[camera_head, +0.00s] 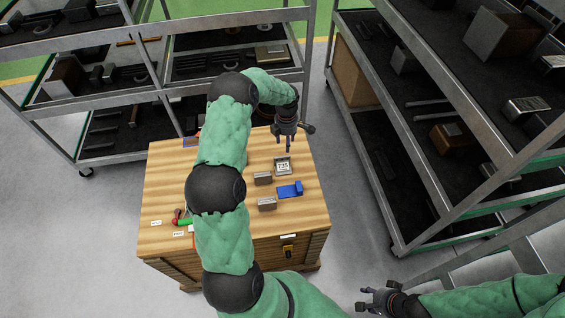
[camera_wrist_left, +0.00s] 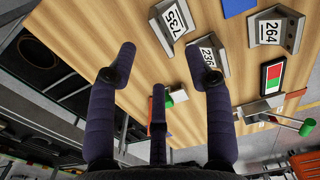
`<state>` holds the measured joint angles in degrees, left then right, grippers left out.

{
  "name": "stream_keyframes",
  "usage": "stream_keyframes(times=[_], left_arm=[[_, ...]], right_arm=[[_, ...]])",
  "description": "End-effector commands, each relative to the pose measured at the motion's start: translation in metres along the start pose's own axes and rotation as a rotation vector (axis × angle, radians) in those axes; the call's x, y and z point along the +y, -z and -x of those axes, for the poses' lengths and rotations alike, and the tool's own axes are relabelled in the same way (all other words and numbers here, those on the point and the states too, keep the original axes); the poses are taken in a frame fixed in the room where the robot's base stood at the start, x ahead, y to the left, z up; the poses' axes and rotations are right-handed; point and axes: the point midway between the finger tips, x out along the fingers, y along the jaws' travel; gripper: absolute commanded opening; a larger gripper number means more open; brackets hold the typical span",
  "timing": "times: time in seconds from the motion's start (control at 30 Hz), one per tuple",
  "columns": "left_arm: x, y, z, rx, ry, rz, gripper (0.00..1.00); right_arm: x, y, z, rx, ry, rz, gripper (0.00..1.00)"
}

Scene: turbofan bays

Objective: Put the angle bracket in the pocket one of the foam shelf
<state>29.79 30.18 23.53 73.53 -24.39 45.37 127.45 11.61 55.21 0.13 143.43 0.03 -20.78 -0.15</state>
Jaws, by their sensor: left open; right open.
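Several grey metal angle brackets with white number labels lie on the wooden crate top (camera_head: 165,190). The 735 bracket (camera_head: 283,165) is nearest my left gripper; it also shows in the left wrist view (camera_wrist_left: 174,22). A second bracket (camera_wrist_left: 208,60) and the 264 bracket (camera_wrist_left: 275,30) lie beyond it. I cannot tell which is the task's bracket. My left gripper (camera_head: 287,143) is open and empty above the crate's far right part; its fingers spread in the wrist view (camera_wrist_left: 165,65). My right gripper (camera_head: 378,302) is open and empty at the bottom right. Shelves with dark foam (camera_head: 195,65) stand behind; pocket one cannot be made out.
A metal rack (camera_head: 420,130) with loaded shelves stands at the right. Grey floor between crate and rack is clear.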

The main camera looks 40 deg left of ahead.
Motion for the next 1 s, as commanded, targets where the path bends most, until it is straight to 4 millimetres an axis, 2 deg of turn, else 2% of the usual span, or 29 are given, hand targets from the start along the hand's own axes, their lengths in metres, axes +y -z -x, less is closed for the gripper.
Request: stream_keyframes(times=[0.17, 0.4, 0.63, 0.83, 1.0], left_arm=[[0.001, -0.001, -0.012, 0.004, -0.005, 0.001, 0.52], [0.001, 0.0, -0.047, 0.004, -0.003, 0.002, 0.52], [0.003, 0.001, -0.067, 0.003, -0.004, 0.001, 0.52], [0.007, 0.003, -0.095, 0.003, -0.003, 0.001, 0.52], [0.007, 0.003, -0.107, 0.003, -0.004, 0.002, 0.52]], right_arm=[[0.001, 0.0, -0.002, 0.0, 0.0, 0.0, 0.42], [0.002, 0.0, -0.006, 0.0, 0.0, 0.0, 0.42], [0.003, 0.0, -0.009, 0.0, 0.0, 0.0, 0.42], [0.005, 0.0, -0.014, 0.0, 0.0, 0.0, 0.42], [0.005, 0.001, -0.015, 0.0, 0.0, 0.0, 0.42]])
